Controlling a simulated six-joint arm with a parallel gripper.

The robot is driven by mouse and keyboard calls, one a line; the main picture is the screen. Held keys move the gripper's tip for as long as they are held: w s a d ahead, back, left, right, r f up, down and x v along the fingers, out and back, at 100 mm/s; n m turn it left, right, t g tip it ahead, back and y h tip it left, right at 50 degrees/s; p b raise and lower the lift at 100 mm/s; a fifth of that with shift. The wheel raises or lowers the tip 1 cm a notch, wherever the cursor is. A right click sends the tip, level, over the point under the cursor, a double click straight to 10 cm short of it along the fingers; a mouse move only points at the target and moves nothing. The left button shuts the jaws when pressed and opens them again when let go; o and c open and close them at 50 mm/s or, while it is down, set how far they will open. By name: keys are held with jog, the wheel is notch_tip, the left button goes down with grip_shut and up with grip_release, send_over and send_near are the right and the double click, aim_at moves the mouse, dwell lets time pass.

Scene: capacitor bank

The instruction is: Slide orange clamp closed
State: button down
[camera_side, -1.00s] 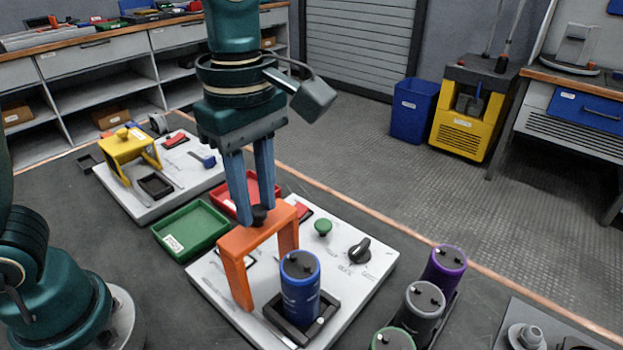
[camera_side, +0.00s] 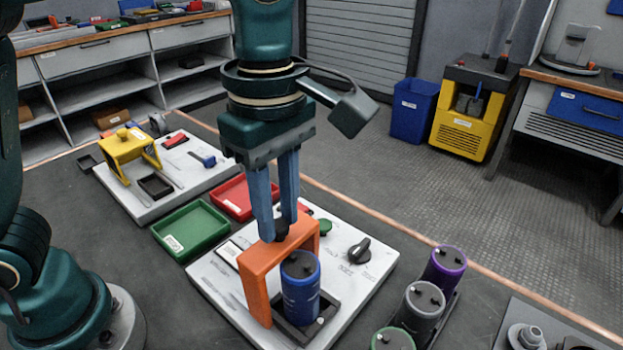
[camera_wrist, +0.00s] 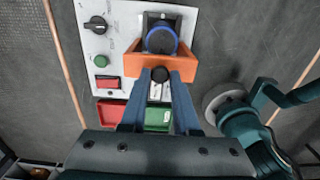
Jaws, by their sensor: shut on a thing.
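The orange clamp (camera_side: 264,262) is an upright arch on the white panel (camera_side: 222,290), right beside the blue capacitor (camera_side: 300,285). The capacitor stands upright in a dark square socket (camera_side: 322,312). My gripper (camera_side: 281,232) is shut on the black knob on top of the clamp. In the wrist view the knob (camera_wrist: 160,75) sits between my fingertips, and the clamp's top bar (camera_wrist: 178,68) lies against or partly over the near side of the blue capacitor (camera_wrist: 161,38). Whether they touch is hard to tell.
The panel also carries a green button (camera_side: 323,227) and a black rotary knob (camera_side: 359,250). Green (camera_side: 190,229) and red (camera_side: 233,197) trays lie behind. Purple (camera_side: 444,267) and grey (camera_side: 418,306) capacitors stand to the right. A second panel has a yellow clamp (camera_side: 125,148).

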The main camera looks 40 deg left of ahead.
jog(key=shift+d, duration=1.65)
jog(key=c, duration=0.8)
grip_release()
jog(key=shift+c, duration=0.2)
notch_tip(320, 180, up, 7)
